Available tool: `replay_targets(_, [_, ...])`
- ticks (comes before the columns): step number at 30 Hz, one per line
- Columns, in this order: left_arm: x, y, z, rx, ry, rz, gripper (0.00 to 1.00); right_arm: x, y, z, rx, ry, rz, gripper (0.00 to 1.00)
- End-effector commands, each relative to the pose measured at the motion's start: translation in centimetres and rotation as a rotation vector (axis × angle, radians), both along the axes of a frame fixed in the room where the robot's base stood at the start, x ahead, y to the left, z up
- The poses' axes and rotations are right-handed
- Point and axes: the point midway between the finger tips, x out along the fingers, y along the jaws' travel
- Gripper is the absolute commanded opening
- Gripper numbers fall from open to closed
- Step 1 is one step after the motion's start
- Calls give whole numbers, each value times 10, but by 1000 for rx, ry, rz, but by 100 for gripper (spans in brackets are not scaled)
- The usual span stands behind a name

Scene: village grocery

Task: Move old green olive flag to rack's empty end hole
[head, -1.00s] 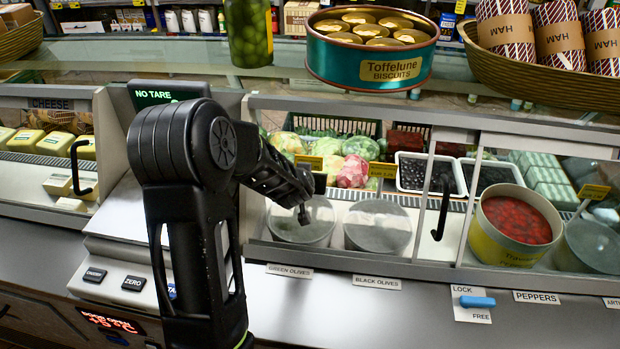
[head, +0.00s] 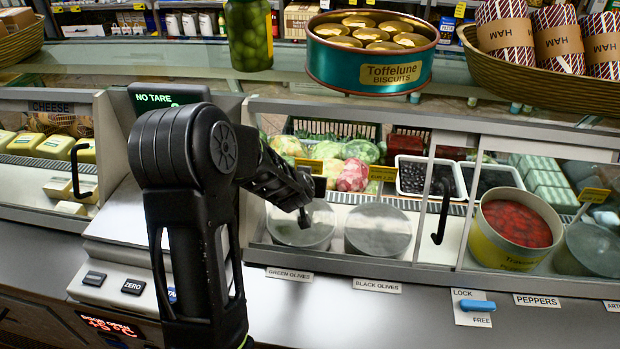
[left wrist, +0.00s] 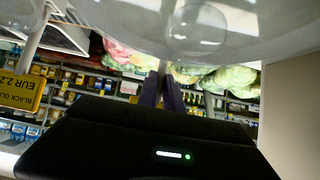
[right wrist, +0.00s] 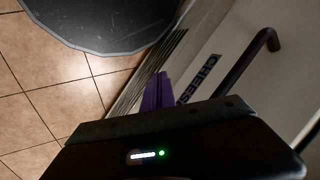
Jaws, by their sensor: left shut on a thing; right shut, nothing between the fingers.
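My left gripper (head: 304,216) is inside the glass case, over the lidded green olives tub (head: 285,238). In the left wrist view its narrow purple fingers (left wrist: 168,90) are together; what they hold is too hidden to make out. A yellow price flag (head: 308,164) shows just behind the left wrist; its text is unreadable. The black olives flag (head: 382,173) stands to its right and also shows in the left wrist view (left wrist: 20,90). My right gripper (right wrist: 158,92) is shut and empty beside the cheese case front. I cannot make out the rack.
The black olives tub (head: 378,230) stands right of the green one, then the peppers tub (head: 500,250). Black handles (head: 441,212) and glass panes front the case. A biscuit tin (head: 370,65) and an olive jar (head: 248,35) stand on top. A scale (head: 120,265) stands left.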

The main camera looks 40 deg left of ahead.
Motion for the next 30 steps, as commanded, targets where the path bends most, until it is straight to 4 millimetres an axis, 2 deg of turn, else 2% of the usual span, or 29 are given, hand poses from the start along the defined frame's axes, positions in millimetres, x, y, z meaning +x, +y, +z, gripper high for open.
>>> replay_targets(30, [0, 0, 45, 0, 0, 0, 0, 0, 0, 45, 0, 0, 0, 0])
